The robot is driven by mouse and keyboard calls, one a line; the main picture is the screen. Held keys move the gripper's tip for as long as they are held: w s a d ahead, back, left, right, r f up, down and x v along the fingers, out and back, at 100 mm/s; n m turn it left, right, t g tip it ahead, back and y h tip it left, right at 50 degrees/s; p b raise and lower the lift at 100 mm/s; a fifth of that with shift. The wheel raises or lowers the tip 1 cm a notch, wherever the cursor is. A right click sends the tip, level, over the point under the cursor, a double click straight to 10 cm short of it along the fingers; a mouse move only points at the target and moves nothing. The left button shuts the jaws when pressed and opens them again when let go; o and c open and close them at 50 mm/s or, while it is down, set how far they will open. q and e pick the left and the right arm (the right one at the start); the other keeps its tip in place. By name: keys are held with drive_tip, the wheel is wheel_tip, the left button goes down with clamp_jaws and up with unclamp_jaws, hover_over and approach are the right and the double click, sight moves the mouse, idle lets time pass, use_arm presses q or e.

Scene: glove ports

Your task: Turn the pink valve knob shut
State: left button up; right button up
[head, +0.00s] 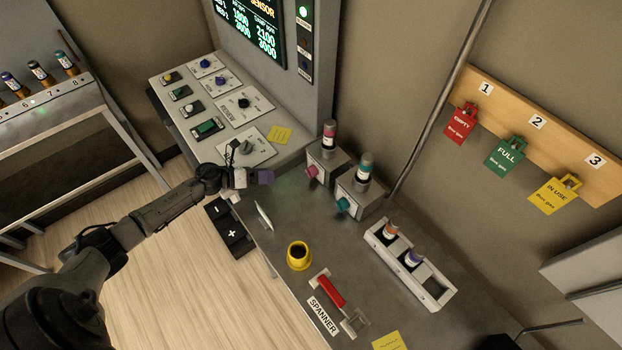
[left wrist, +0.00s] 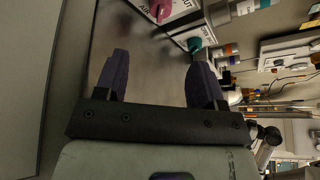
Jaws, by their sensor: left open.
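The pink valve knob (head: 311,171) sticks out of the front of a grey box (head: 329,159), which has a vial with a pink band standing on top. My left gripper (head: 266,176) is just left of this knob, apart from it. In the left wrist view, the pink knob (left wrist: 160,10) is at the top edge, partly cut off, beyond the fingertips. The left gripper's purple fingers (left wrist: 159,75) are spread with nothing between them. My right gripper is not in view.
A similar box with a teal knob (head: 344,205) stands right beside the pink one. A control panel (head: 213,110) lies behind my gripper.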

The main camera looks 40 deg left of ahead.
sight(311, 172)
use_arm(q)
drive_tip(key=b+x, duration=0.3)
drive_tip(key=x, duration=1)
drive_tip(key=shift+w+d, duration=0.2)
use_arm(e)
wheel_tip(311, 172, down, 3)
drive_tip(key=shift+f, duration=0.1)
use_arm(q)
drive_tip(key=c, duration=0.9)
